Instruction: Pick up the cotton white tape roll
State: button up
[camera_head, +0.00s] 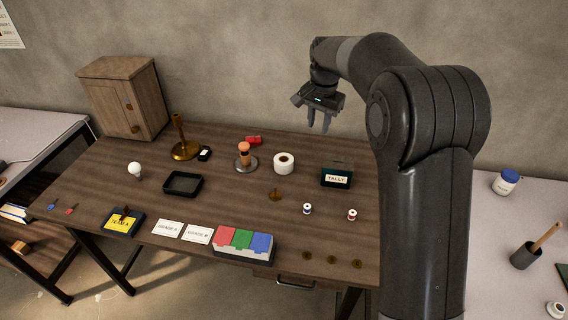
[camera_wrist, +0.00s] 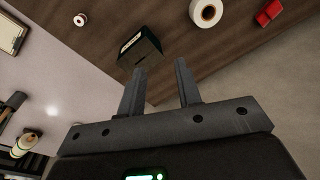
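The white tape roll (camera_head: 284,160) lies flat on the dark wooden table, right of the middle, with its round hole facing up. It also shows in the wrist view (camera_wrist: 206,12) at the top edge, partly cut off. My gripper (camera_head: 319,124) hangs in the air above the back of the table, behind and to the right of the roll. In the wrist view my gripper (camera_wrist: 160,72) has its two fingers apart with nothing between them. It is clear of the roll.
The black TALLY box (camera_head: 337,175) stands right of the roll. A red object (camera_head: 253,140) and an orange-topped stand (camera_head: 244,158) are to its left. Two small spools (camera_head: 307,209) (camera_head: 352,215) and a brass piece (camera_head: 275,195) lie in front. A wooden cabinet (camera_head: 124,97) stands back left.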

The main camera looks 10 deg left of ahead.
jog(key=m+g, duration=0.1)
send_near(289, 161)
jog(key=shift+s+a, duration=0.1)
jog(key=shift+s, duration=0.15)
notch_tip(289, 161, down, 5)
jog(key=shift+f, duration=0.15)
jog(key=shift+w+f, duration=0.15)
jog(key=shift+f, duration=1.2)
jog(key=shift+w+f, duration=0.15)
jog(key=shift+f, duration=1.25)
jog(key=shift+c, duration=0.4)
grip_shut()
